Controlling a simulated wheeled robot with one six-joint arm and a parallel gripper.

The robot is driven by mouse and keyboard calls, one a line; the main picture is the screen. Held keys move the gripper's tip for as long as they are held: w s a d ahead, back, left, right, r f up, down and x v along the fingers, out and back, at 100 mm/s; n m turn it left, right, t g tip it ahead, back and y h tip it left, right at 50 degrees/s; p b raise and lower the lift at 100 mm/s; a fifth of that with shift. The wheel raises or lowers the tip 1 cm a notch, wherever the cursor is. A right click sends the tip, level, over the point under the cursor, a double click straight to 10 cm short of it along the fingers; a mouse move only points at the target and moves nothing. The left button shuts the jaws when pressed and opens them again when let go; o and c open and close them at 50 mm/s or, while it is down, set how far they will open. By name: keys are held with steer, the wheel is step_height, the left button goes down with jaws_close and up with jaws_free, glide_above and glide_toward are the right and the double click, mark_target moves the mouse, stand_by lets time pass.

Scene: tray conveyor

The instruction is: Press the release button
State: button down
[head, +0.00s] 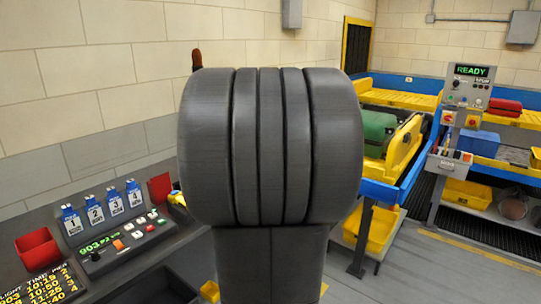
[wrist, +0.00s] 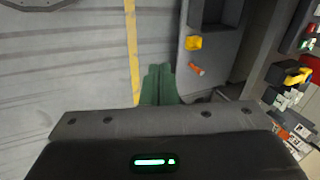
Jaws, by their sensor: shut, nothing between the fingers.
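My gripper (wrist: 159,72) shows in the wrist view as two dark green fingers held together, empty, above the grey floor. In the head view my own dark arm link fills the middle and hides the gripper. A grey control post (head: 466,95) at the right has a green READY display (head: 471,71) and several buttons. A desk console (head: 125,240) at the lower left has a display reading 903 and several coloured buttons. I cannot tell from labels which button is the release button. The gripper touches no button in view.
A blue-framed conveyor (head: 415,170) carries yellow trays and a green case (head: 379,127). Numbered blue tags (head: 94,210) and a red bin (head: 38,250) stand on the desk. A shelf with a red case (head: 505,106) stands at the right. Open floor (head: 420,270) lies before the conveyor.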

steer(key=w+a+r+m+t+y+p, duration=0.1)
steer(key=w+a+m+p, duration=0.4)
steer(key=w, duration=0.5)
steer(key=w+a+r+m+t+y+p, duration=0.1)
steer(key=w+a+r+m+p, duration=0.3)
steer(key=w+a, duration=0.4)
steer(key=shift+w+a+m+t+y+p, duration=0.4)
steer(key=shift+w+m+y+p, duration=0.25)
steer(key=shift+w, duration=0.25)
steer(key=shift+w+r, duration=0.1)
steer(key=shift+r, duration=0.05)
